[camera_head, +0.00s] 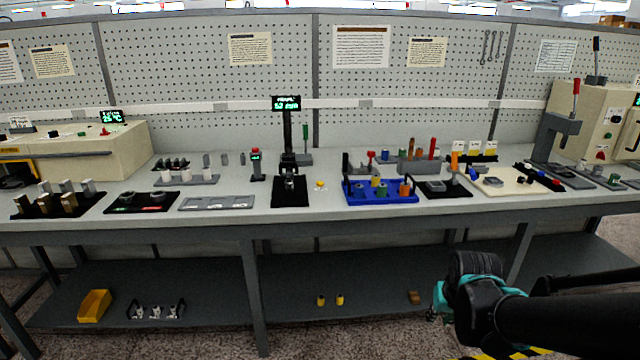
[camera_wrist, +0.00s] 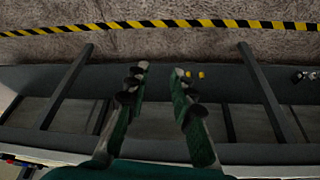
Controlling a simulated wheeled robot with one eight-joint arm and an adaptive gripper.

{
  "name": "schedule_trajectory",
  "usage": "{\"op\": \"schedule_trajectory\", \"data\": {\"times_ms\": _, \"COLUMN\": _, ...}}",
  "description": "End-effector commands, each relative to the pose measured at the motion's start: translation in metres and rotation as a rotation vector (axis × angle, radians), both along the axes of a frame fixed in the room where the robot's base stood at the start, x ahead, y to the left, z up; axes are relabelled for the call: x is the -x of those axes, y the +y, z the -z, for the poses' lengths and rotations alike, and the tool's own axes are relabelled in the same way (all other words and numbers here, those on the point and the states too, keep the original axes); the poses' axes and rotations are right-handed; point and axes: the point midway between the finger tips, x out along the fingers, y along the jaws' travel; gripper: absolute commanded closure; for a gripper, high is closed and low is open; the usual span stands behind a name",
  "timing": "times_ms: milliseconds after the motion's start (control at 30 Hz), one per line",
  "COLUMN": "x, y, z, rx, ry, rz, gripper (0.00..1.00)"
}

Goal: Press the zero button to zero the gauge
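The gauge (camera_head: 290,190) stands upright near the middle of the bench, on a black base with a dark post. Its display (camera_head: 287,103) at the top is lit in green; the small text is hard to read. A small yellow button (camera_head: 320,184) on a pale base sits on the bench just right of the gauge base; I take it for the zero button. My gripper is far from both, low at the front right, below the bench top. In the wrist view my gripper (camera_wrist: 158,72) is open, with nothing between its fingers. Neither gauge nor button shows there.
A blue tray (camera_head: 381,198) with coloured spools stands right of the button, and a grey flat tray (camera_head: 217,203) stands left of the gauge. A red-topped device (camera_head: 256,165) is also on the left. The lower shelf (camera_head: 200,285) holds a yellow bin (camera_head: 94,306) and small parts.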

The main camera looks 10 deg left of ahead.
Motion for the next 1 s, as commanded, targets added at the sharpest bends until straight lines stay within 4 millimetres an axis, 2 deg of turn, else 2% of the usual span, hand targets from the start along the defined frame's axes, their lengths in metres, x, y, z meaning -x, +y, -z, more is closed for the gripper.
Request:
{"op": "schedule_trajectory", "data": {"times_ms": 33, "x": 0.0000, "y": 0.0000, "z": 0.0000, "rx": 0.000, "ry": 0.000, "rz": 0.000, "gripper": 0.86}}
{"op": "schedule_trajectory", "data": {"times_ms": 133, "x": 0.0000, "y": 0.0000, "z": 0.0000, "rx": 0.000, "ry": 0.000, "rz": 0.000, "gripper": 0.99}}
{"op": "schedule_trajectory", "data": {"times_ms": 167, "x": 0.0000, "y": 0.0000, "z": 0.0000, "rx": 0.000, "ry": 0.000, "rz": 0.000, "gripper": 1.00}}
{"op": "schedule_trajectory", "data": {"times_ms": 1000, "x": 0.0000, "y": 0.0000, "z": 0.0000, "rx": 0.000, "ry": 0.000, "rz": 0.000, "gripper": 1.00}}
